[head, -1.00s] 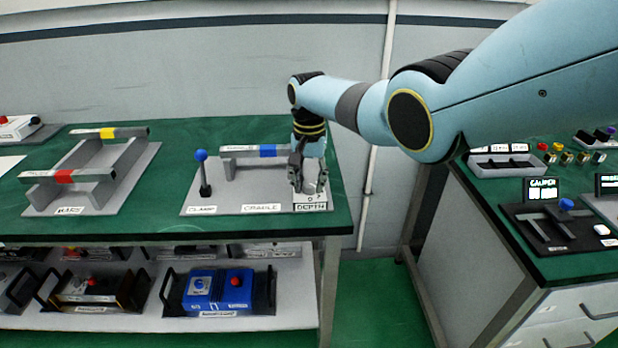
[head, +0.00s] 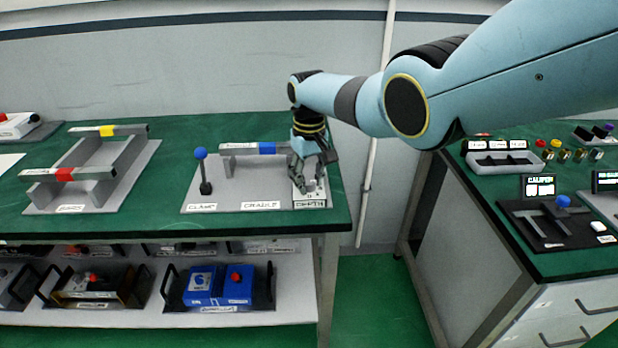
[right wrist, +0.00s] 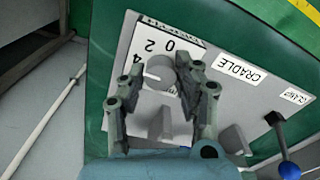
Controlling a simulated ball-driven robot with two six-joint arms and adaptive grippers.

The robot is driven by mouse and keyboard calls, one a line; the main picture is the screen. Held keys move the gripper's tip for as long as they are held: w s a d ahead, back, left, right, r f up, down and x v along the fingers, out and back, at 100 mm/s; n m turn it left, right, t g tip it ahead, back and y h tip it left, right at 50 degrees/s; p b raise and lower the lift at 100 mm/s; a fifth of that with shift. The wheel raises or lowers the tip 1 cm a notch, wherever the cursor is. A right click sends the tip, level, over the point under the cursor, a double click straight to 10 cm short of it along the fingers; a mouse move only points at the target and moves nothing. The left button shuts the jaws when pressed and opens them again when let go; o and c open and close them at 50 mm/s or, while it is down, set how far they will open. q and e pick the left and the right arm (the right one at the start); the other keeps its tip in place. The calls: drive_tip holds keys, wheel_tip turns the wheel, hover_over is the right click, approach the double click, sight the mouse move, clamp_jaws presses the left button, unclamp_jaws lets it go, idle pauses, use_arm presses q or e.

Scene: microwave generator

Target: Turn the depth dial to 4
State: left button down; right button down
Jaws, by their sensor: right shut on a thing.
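The depth dial (right wrist: 160,73) is a grey round knob on a white scale plate (right wrist: 150,42) with the figures 0, 2 and 4 in the right wrist view. My right gripper (right wrist: 159,64) is shut on the dial, one finger on each side. The pointer mark is not clear, so I cannot tell its setting. In the head view my right gripper (head: 314,184) points down above the "DEPTH" label (head: 310,203), and its fingers mostly hide the dial. My left gripper is not in view.
The grey cradle base (head: 232,197) carries a blue-knobbed clamp lever (head: 203,172) and a bar with a blue band (head: 267,148), left of my gripper. A grey rack (head: 125,172) stands farther left. The green bench edge (head: 343,215) is close on the right.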

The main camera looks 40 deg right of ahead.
sight(309, 181)
idle(0.5)
drive_tip(key=c, duration=0.9)
unclamp_jaws()
drive_tip(key=shift+c, duration=0.2)
wheel_tip(309, 181, up, 12)
